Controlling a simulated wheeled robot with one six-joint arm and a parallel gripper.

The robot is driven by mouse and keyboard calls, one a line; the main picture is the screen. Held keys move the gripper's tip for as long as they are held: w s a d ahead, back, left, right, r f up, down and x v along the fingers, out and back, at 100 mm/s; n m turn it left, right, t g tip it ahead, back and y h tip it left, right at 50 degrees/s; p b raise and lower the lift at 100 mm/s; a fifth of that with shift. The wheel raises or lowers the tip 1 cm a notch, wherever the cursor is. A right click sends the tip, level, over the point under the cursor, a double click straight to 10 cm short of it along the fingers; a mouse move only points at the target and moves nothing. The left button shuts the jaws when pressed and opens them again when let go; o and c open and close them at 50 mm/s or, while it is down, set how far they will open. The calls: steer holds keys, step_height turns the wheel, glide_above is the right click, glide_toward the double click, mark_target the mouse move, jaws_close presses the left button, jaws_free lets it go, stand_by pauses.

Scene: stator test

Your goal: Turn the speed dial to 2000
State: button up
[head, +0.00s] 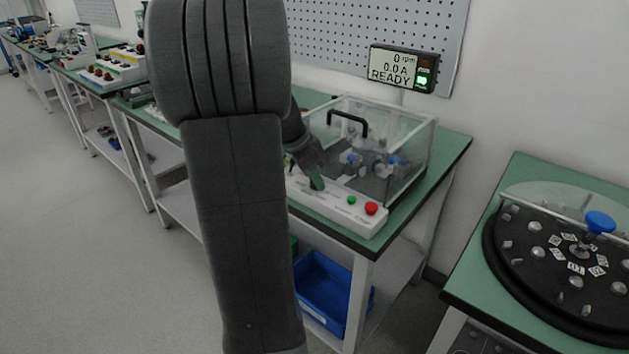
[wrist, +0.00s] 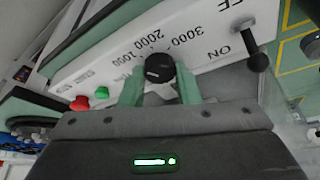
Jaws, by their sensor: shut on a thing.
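The speed dial (wrist: 158,69) is a black knob on the white control panel (wrist: 92,72), with 1000, 2000 and 3000 printed around it. A pale mark shows on the dial, but I cannot tell exactly which number it points to. My gripper (wrist: 160,77) has its green fingers on either side of the dial, shut on it. In the head view my gripper (head: 317,183) is at the panel (head: 335,212), and the dial is hidden there. The wall display (head: 404,68) reads 0 rpm, 0.0 A, READY, with a green light lit.
A black ON/OFF toggle lever (wrist: 256,61) stands right of the dial in the wrist view. A green button (wrist: 102,93) and red button (wrist: 80,103) are to its left. A clear cover with a black handle (head: 347,122) stands behind the panel. A round black tray (head: 507,265) is at right.

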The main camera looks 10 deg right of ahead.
steer(key=shift+w+m+g, duration=0.1)
steer(key=shift+m+g, duration=0.5)
steer(key=shift+m, duration=0.9)
steer(key=o, duration=1)
steer(key=shift+c, duration=0.2)
steer(key=shift+r, duration=0.1)
steer(key=p+v, duration=0.2)
steer(key=v, duration=1.1)
steer(key=shift+r, duration=0.3)
steer(key=shift+a, duration=0.1)
